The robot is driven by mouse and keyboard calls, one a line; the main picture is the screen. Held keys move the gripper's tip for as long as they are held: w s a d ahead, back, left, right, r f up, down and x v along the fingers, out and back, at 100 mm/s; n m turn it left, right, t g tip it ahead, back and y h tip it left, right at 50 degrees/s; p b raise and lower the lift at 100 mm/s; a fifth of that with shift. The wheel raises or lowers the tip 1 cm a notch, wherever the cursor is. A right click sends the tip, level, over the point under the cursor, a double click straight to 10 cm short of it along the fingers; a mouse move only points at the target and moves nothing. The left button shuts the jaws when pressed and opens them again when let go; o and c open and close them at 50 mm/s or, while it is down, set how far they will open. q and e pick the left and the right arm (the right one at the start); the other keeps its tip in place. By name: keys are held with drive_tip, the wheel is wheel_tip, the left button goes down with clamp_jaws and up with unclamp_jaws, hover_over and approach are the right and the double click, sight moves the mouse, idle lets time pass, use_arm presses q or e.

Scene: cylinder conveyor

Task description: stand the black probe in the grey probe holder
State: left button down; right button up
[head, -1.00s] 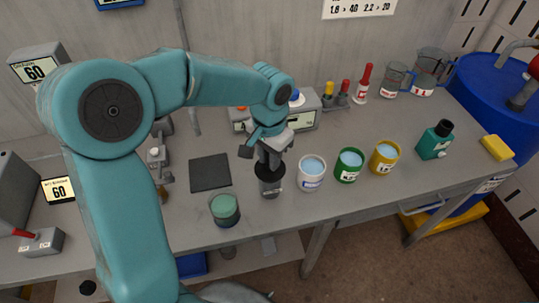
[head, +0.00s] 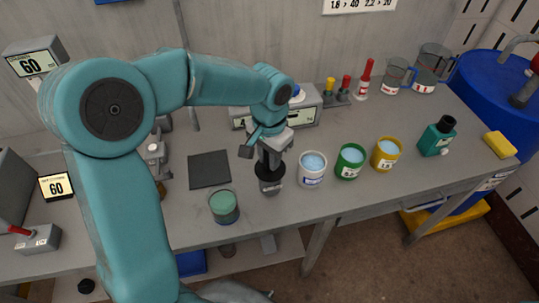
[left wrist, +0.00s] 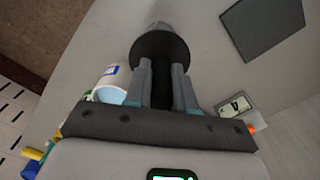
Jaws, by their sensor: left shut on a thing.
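My left gripper (head: 271,157) is shut on the black probe, pointing down over the bench. The probe's wide black disc (head: 270,170) shows just under the fingers; it also shows between the fingertips in the left wrist view (left wrist: 160,46). The small grey probe holder (head: 271,187) with a pale label is directly below the disc, and a grey part of it shows beyond the disc in the left wrist view (left wrist: 159,26). The probe's lower end is hidden, so I cannot tell whether it is in the holder. My right gripper is not in view.
White (head: 312,170), green (head: 349,164) and yellow (head: 385,155) cups stand close to the right. A teal-filled jar (head: 224,208) stands front left, near the bench edge. A dark square mat (head: 210,170) lies left. A display box (head: 305,115) stands behind the gripper.

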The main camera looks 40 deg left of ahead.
use_arm(q)
drive_tip(key=shift+f, duration=0.1)
drive_tip(key=c, duration=0.9)
unclamp_jaws()
drive_tip(key=shift+o, duration=0.2)
wheel_tip(320, 180, up, 16)
drive_tip(key=shift+r+p, duration=0.2)
drive_tip(key=shift+p, duration=0.2)
